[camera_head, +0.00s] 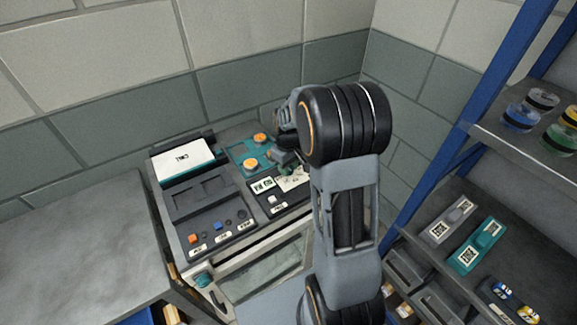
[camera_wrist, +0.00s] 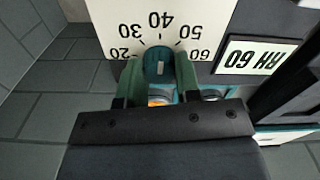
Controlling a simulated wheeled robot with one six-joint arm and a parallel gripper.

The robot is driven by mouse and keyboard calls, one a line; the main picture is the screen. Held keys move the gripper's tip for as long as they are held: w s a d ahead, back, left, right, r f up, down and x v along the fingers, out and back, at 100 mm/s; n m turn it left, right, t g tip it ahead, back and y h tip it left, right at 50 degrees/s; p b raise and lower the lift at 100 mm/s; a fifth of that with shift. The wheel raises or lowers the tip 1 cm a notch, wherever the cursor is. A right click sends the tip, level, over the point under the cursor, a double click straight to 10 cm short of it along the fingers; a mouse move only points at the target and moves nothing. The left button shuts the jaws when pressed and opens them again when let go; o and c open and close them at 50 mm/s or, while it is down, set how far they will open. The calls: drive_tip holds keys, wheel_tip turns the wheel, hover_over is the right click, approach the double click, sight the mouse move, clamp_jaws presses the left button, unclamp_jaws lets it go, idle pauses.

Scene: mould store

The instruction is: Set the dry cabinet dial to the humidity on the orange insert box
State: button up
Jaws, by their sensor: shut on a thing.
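The dry cabinet dial is a teal knob (camera_wrist: 158,62) on a white scale plate (camera_wrist: 110,22) marked 20, 30, 40, 50 and 60. In the wrist view, a pale mark on the knob points roughly towards 40. My gripper (camera_wrist: 158,72) is shut on the knob, one green finger on each side. In the head view, my gripper (camera_head: 283,157) is at the scale plate (camera_head: 293,180), and my arm hides part of it. A label reading RH 60 (camera_wrist: 257,56) is beside the plate, upside down in the wrist view. I cannot identify the orange insert box in either view.
A blue-framed shelf (camera_head: 510,135) with small items stands close on the right. The grey table (camera_head: 75,240) at left is clear.

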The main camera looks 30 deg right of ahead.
drive_tip(key=shift+r+n, duration=0.1)
drive_tip(key=shift+n, duration=0.3)
drive_tip(key=o, duration=0.9)
wheel_tip(320, 180, up, 14)
drive_tip(key=shift+f, duration=0.15)
idle(0.8)
